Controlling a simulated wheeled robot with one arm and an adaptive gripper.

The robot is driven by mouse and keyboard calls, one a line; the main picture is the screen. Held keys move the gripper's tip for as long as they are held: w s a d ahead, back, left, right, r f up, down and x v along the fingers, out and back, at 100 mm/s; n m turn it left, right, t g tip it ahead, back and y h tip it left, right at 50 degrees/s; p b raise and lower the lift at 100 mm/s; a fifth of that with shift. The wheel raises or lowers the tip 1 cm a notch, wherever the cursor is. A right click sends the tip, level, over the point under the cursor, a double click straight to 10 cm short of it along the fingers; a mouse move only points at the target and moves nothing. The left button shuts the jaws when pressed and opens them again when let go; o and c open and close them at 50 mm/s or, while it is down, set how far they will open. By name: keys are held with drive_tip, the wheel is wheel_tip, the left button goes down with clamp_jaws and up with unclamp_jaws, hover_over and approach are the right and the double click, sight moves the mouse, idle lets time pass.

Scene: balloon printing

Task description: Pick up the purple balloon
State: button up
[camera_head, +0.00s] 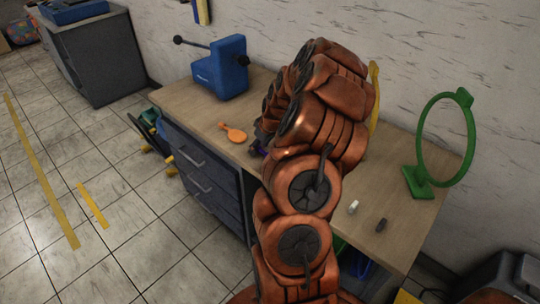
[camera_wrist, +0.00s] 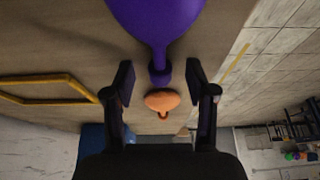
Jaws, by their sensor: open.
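The purple balloon (camera_wrist: 155,18) fills the top of the wrist view, with its narrow neck pointing down the picture. My gripper (camera_wrist: 160,72) is open, with one finger on either side of the neck and a gap on both sides. No contact shows. In the head view my copper-coloured arm reaches over the workbench and hides most of the gripper and the purple balloon. An orange balloon (camera_wrist: 162,101) lies beyond the neck in the wrist view; it also lies on the bench, left of my arm, in the head view (camera_head: 233,133).
The workbench (camera_head: 185,97) carries a blue machine (camera_head: 223,70) at the back left and a green ring stand (camera_head: 418,181) at the right. A yellow frame (camera_head: 374,90) stands behind my arm. Small white (camera_head: 353,206) and dark (camera_head: 381,225) pieces lie near the front right.

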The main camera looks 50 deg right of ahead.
drive_tip(key=shift+w+f, duration=0.1)
drive_tip(key=shift+f, duration=0.05)
drive_tip(key=c, duration=0.8)
